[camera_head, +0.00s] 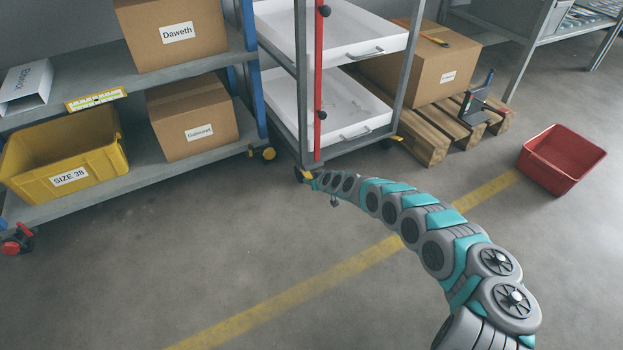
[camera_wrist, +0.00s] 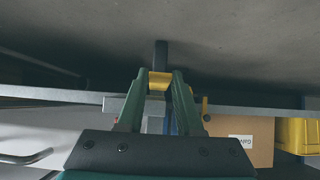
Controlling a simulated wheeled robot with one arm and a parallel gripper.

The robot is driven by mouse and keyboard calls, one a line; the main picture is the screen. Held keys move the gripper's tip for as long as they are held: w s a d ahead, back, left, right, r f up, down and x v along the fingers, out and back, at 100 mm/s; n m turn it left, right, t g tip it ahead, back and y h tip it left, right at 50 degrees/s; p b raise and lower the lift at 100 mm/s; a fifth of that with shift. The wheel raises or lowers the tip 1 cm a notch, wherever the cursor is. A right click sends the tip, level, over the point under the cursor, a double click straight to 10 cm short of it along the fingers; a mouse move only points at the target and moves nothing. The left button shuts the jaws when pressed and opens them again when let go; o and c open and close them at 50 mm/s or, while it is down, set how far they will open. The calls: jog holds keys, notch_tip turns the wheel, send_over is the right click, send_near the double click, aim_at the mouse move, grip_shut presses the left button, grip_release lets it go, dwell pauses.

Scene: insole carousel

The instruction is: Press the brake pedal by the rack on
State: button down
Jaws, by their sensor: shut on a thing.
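A tall wheeled rack (camera_head: 303,80) with white trays and a red upright stands at top centre in the head view. A small yellow brake pedal (camera_head: 307,175) shows at its front left foot, above a dark caster. My gripper (camera_head: 311,180) is at that pedal, low near the floor, at the end of my outstretched arm. In the wrist view, which is upside down, the two green fingers of my gripper (camera_wrist: 160,84) are shut on the yellow pedal (camera_wrist: 160,78). A dark caster (camera_wrist: 161,53) shows just beyond it. The pedal's exact tilt is hard to tell.
A grey shelf unit (camera_head: 205,157) with boxes and a yellow bin (camera_head: 65,155) stands left, close to the rack. A wooden pallet (camera_head: 425,142) with a carton stands right of it. A red crate (camera_head: 561,160) is farther right. The front floor is clear.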

jog(key=shift+f+t+b, duration=0.3)
jog(key=shift+f+b, duration=0.1)
jog(key=shift+b, duration=0.25)
jog(key=shift+y, duration=0.3)
jog(key=shift+t+b, duration=0.3)
jog(key=shift+b, duration=0.15)
jog(key=c, duration=0.6)
grip_release()
jog(key=shift+o, duration=0.2)
